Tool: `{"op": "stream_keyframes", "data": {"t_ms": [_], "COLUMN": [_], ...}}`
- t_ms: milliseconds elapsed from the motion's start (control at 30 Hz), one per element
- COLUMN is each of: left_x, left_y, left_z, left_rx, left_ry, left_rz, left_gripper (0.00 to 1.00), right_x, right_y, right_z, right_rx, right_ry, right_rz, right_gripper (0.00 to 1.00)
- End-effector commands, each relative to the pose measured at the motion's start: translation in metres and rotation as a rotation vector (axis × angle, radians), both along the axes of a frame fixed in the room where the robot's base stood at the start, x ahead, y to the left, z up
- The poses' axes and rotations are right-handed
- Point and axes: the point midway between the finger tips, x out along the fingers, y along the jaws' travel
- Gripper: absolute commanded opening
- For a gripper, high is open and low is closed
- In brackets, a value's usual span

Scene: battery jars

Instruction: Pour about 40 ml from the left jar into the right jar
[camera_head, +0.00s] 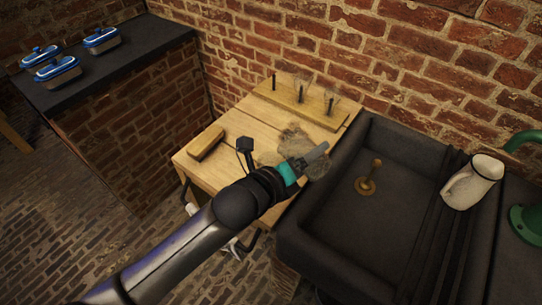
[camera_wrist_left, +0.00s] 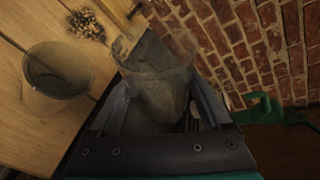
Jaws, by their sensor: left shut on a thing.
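My left gripper (camera_head: 318,156) is shut on a clear glass jar (camera_wrist_left: 155,85), held between its fingers above the right edge of the wooden table near the sink. The held jar also shows faintly beside the fingers in the head view (camera_head: 318,168). A second glass jar (camera_wrist_left: 58,72) stands on the table to the left of the held one in the wrist view; in the head view glass (camera_head: 293,140) shows just behind the gripper. I cannot tell the liquid level in either jar, or which is the left jar. My right gripper is out of view.
A wooden rack (camera_head: 290,104) with upright dark pegs stands at the back of the table (camera_head: 240,125). A wooden block (camera_head: 206,142) lies on the left. A dark sink (camera_head: 335,220) adjoins on the right, with a white jug (camera_head: 472,182) beyond. Dark bits (camera_wrist_left: 86,25) lie near the standing jar.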

Motion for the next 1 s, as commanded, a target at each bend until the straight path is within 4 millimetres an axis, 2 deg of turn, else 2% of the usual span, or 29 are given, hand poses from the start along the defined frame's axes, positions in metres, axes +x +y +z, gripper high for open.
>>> {"op": "stream_keyframes", "data": {"t_ms": [33,267,533,1000], "left_x": [0.001,0.002,0.002,0.002], "left_y": [0.000,0.003,0.004,0.004], "left_z": [0.007,0.010,0.001,0.000], "left_rx": [0.023,0.130,0.215,0.217], "left_ry": [-0.013,-0.067,-0.110,-0.110], "left_rz": [-0.001,0.001,0.002,0.002], "left_gripper": [0.07,0.07,0.07,0.07], "right_x": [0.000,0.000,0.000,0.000], "right_y": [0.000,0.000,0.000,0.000], "right_z": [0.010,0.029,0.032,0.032], "right_rx": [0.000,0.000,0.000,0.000], "right_ry": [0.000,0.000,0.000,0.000], "right_rz": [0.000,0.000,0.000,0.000], "right_gripper": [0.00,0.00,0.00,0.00]}}
